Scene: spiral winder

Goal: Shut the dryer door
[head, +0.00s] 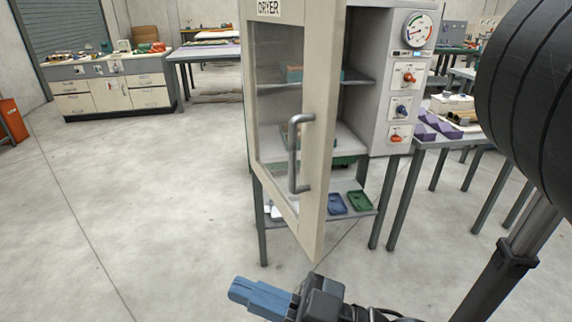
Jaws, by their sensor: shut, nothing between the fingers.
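The dryer door (319,150) is a cream frame with a glass pane, a grey bar handle (295,155) and a sign reading DRYER. It stands ajar, swung out toward me, with its free edge apart from the dryer cabinet (370,75). Through the gap and the glass I see shelves inside. My gripper (236,288) has blue fingers, is shut and empty, and points left. It is at the bottom of the picture, nearer than the door and below its lower edge, apart from the handle.
The dryer's control panel (406,85) has a gauge and several knobs. Blue and green trays (360,200) lie on the lower shelf. A table with purple blocks (440,127) stands to the right. A drawer bench (110,90) is at the back left. The floor (150,200) at left is clear.

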